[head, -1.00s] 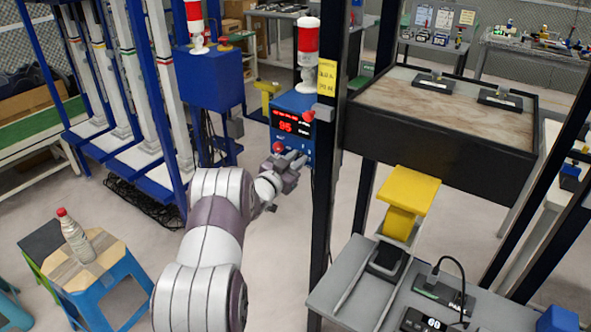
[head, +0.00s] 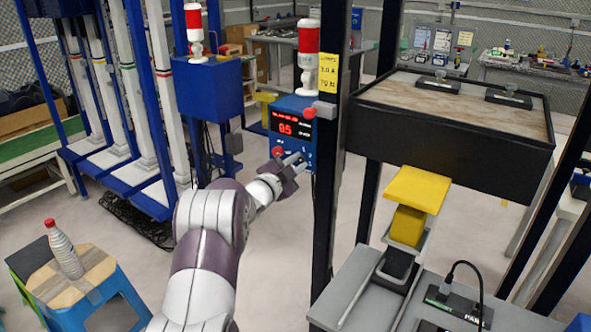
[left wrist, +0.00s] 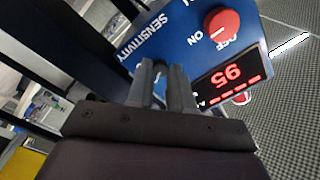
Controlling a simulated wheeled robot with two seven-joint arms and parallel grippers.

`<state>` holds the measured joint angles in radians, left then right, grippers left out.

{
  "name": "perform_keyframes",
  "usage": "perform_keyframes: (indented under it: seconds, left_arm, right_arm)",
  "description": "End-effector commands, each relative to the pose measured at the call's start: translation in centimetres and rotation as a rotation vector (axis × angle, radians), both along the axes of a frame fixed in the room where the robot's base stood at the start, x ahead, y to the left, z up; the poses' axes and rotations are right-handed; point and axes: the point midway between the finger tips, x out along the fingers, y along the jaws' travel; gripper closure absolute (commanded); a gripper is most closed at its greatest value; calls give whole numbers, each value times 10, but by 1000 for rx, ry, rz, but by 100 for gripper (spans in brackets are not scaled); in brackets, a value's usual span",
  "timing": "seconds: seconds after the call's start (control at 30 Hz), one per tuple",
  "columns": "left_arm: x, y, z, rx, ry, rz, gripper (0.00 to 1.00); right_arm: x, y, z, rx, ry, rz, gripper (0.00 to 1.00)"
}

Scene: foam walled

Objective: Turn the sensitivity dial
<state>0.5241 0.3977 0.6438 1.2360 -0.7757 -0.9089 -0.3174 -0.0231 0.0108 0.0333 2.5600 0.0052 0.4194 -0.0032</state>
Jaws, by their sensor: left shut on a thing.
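The blue control box (head: 291,107) hangs beside the dark post, with a red digit display (head: 288,128) and a red on/off knob (head: 277,152). My left gripper (head: 296,160) is at the lower part of its front face. In the left wrist view, my left gripper (left wrist: 161,80) is shut on the sensitivity dial (left wrist: 160,68), beside the printed SENSITIVITY label (left wrist: 142,36). Only a dark bit of the dial shows between the fingers. The red on/off knob (left wrist: 221,24) and the lit display (left wrist: 229,76) are clear of the fingers. My right gripper is not in view.
The dark post (head: 326,180) stands just right of the box. A walled tray table (head: 450,140) and a yellow block (head: 407,225) are further right. A blue stool (head: 105,300) with a bottle (head: 65,250) stands at lower left. The floor between is clear.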

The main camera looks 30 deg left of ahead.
Motion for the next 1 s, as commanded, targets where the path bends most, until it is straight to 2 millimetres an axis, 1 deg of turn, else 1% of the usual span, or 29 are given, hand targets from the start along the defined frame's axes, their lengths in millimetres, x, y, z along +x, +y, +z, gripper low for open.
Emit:
perform_keyframes:
  seconds: [0.47,0.5,0.57,0.87,0.97,1.0]
  left_arm:
    - [0,0,-1,12,2,1,100]
    - [0,0,-1,11,2,1,73]
    - [0,0,-1,11,1,0,54]
    - [-1,0,-1,11,0,0,54]
    - [-10,1,-1,11,1,1,54]
    - [-16,2,-1,10,1,3,54]
  right_arm:
    - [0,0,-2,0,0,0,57]
    - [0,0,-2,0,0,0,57]
    - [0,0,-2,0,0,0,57]
    - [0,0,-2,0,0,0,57]
    - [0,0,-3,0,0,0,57]
    - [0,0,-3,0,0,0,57]
